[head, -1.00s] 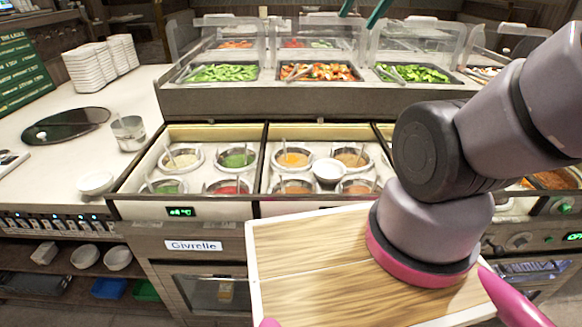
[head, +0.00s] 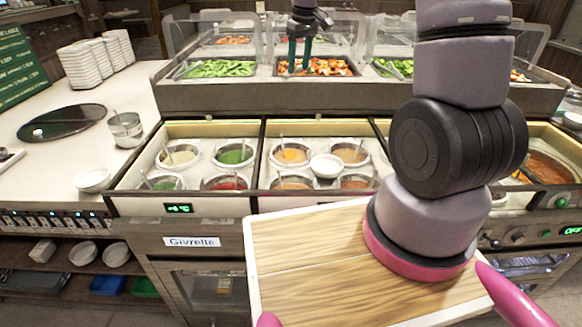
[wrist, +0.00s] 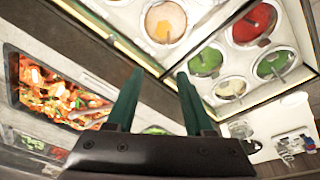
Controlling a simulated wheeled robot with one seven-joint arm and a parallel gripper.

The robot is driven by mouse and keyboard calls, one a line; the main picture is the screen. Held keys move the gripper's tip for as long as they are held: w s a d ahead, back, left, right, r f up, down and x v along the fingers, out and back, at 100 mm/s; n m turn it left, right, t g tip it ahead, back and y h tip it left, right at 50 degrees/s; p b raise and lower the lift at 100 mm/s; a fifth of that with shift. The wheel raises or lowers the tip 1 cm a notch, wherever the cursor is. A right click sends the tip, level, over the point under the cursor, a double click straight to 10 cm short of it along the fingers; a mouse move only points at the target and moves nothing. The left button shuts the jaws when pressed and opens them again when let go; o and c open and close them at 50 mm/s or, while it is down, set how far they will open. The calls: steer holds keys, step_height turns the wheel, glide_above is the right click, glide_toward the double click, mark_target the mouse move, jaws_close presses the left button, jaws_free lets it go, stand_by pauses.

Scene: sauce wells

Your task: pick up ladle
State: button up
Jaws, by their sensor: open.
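Thin ladle handles stick up from several sauce wells, among them one in the orange sauce well (head: 290,156) and one in the green sauce well (head: 234,156). In the wrist view, ladles show in the red sauce well (wrist: 254,22) and the green sauce well (wrist: 206,62). My gripper (head: 298,70) has dark green fingers that are open with nothing between them. It hangs in front of the middle salad tray, beyond the wells in the head view. The wrist view also shows both fingers apart (wrist: 160,75). Which ladle is meant cannot be told.
A raised salad counter (head: 220,101) with clear guards stands behind. At left are a metal pot (head: 126,130), a dark round plate (head: 62,122) and stacked white dishes (head: 88,68).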

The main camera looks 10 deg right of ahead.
steer(key=w+a+f+n+g, duration=0.15)
steer(key=w+f, duration=0.35)
steer(key=f, duration=0.7)
steer(key=n, duration=0.3)
glide_toward(282, 146)
steer(key=w, duration=0.2)
steer(key=shift+g, duration=0.35)
step_height(282, 146, down, 6)
steer(key=shift+s+d, duration=0.1)
steer(key=shift+d, duration=0.05)
steer(key=f, duration=0.5)
steer(key=shift+s+a+f, duration=0.15)
steer(key=shift+a+f, duration=0.05)
steer(key=shift+a, duration=0.05)
jaws_close()
